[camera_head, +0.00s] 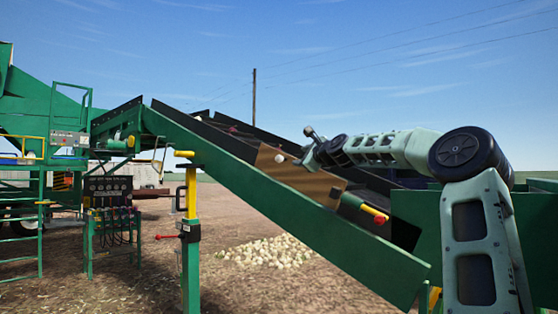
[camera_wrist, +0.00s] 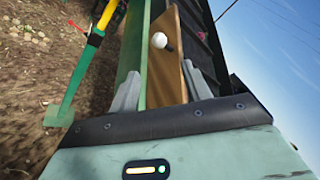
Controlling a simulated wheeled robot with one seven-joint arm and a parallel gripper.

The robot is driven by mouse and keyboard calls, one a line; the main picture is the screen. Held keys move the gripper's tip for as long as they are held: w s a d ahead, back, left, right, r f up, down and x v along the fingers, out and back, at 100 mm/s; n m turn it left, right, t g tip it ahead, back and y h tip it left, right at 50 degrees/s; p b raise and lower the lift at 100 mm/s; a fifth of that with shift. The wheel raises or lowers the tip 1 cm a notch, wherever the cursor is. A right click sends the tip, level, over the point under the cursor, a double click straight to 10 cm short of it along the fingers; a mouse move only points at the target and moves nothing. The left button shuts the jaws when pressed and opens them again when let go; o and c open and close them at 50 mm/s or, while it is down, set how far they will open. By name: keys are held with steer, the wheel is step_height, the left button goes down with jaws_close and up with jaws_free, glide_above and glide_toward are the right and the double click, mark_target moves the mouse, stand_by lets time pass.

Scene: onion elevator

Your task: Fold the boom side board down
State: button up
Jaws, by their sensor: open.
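The boom side board is a brown wooden panel (camera_head: 322,187) with a white round knob (camera_head: 280,158). It stands up along the near edge of the green sloping boom (camera_head: 240,163). In the wrist view the board (camera_wrist: 165,80) runs away from me, with its white knob (camera_wrist: 159,40) on a short dark stem ahead of the fingers. My gripper (camera_wrist: 161,88) is open, one grey finger on each side of the board in the picture. I cannot tell whether the fingers touch it. In the head view my gripper (camera_head: 308,146) is at the board's upper edge, right of the knob.
A dark belt trough (camera_wrist: 205,45) lies behind the board. A yellow and green post (camera_head: 190,230) stands at the boom's near side, with a control stand (camera_head: 108,195) to its left. A pile of onions (camera_head: 268,251) lies on bare ground. Green panels (camera_head: 415,215) flank my arm.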

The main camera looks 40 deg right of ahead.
mark_target(281, 157)
steer(key=p+x, duration=0.9)
steer(key=x, duration=0.5)
steer(key=shift+w+r+p, duration=0.15)
steer(key=shift+w+p, duration=0.15)
steer(key=shift+w, duration=0.05)
steer(key=shift+w+d+f+p, duration=0.15)
steer(key=shift+w+p, duration=0.15)
steer(key=shift+w, duration=0.2)
steer(key=shift+w+d+f+p, duration=0.1)
steer(key=shift+w+p, duration=0.2)
steer(key=shift+w, duration=0.2)
jaws_close()
steer(key=shift+a+f, duration=0.1)
steer(key=shift+a, duration=0.05)
